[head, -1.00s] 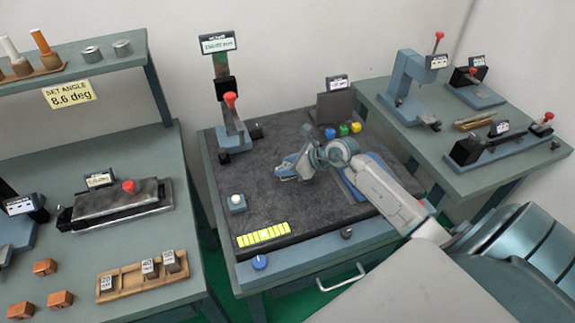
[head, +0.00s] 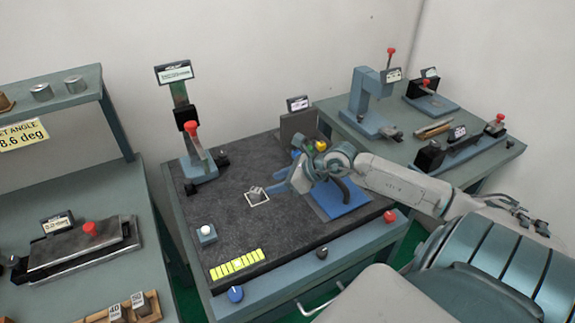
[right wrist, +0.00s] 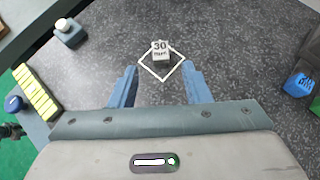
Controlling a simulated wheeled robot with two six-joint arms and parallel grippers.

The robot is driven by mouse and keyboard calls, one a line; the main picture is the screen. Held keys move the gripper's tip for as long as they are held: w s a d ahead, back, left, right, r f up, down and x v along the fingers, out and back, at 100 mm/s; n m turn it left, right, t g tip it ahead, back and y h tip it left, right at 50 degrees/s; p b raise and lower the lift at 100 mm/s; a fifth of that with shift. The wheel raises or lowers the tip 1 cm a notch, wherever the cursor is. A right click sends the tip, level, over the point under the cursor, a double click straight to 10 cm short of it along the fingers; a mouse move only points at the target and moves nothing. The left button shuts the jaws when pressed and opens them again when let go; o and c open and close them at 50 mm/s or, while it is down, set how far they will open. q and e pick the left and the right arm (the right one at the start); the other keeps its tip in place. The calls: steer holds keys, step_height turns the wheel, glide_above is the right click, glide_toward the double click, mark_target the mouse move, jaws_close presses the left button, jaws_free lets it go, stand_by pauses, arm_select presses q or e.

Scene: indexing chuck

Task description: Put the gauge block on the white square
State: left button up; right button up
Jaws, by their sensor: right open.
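The gauge block (head: 254,191) is a small grey block on the dark stone plate. In the right wrist view its label reads "30 mm" (right wrist: 161,50). It stands within the white square (head: 258,203), a thin white outline that also shows in the right wrist view (right wrist: 174,73). My right gripper (head: 279,187) is open and empty, just right of the block in the head view. In the right wrist view its two blue fingers (right wrist: 160,72) are spread wide, with the block beyond and between their tips, apart from both. My left gripper is out of view.
On the plate (head: 235,235) are a gauge stand with a red knob (head: 191,128), a white button (head: 206,233) and a yellow strip (head: 237,263). A blue mat (head: 342,197) lies right, under my arm. The plate's front middle is clear.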

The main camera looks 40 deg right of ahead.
steer(key=shift+v, duration=1.1)
steer(key=shift+s+d+r, duration=0.2)
steer(key=shift+s+r, duration=0.05)
steer(key=shift+r, duration=0.05)
